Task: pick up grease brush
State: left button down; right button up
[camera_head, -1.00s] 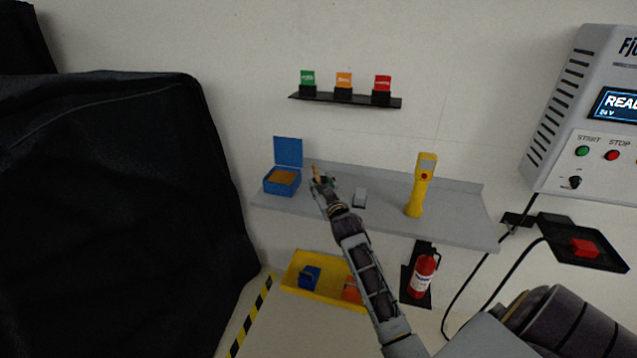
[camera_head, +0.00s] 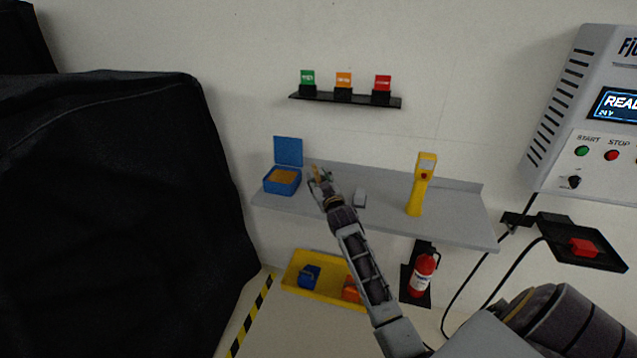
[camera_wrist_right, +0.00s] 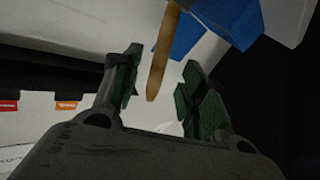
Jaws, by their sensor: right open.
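The grease brush (camera_head: 316,172) shows only as a small tan handle above the grey wall shelf, beside the blue box. In the right wrist view its flat wooden handle (camera_wrist_right: 160,55) comes down from the top, between the open fingers. A gap shows on both sides of it. The brush's other end is out of that view. My right gripper (camera_head: 319,184) is open at the handle, over the left part of the shelf; it also shows in the wrist view (camera_wrist_right: 163,68). My left gripper is not in view.
An open blue box (camera_head: 282,188) with orange-brown contents stands just left of my gripper on the grey shelf (camera_head: 390,215). A yellow bin (camera_head: 320,293) is below.

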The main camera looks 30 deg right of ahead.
aim_at(316, 173)
jog(key=shift+p+x, duration=0.4)
jog(key=shift+x, duration=2.05)
jog(key=shift+r, duration=0.1)
jog(key=shift+c, duration=0.3)
grip_shut()
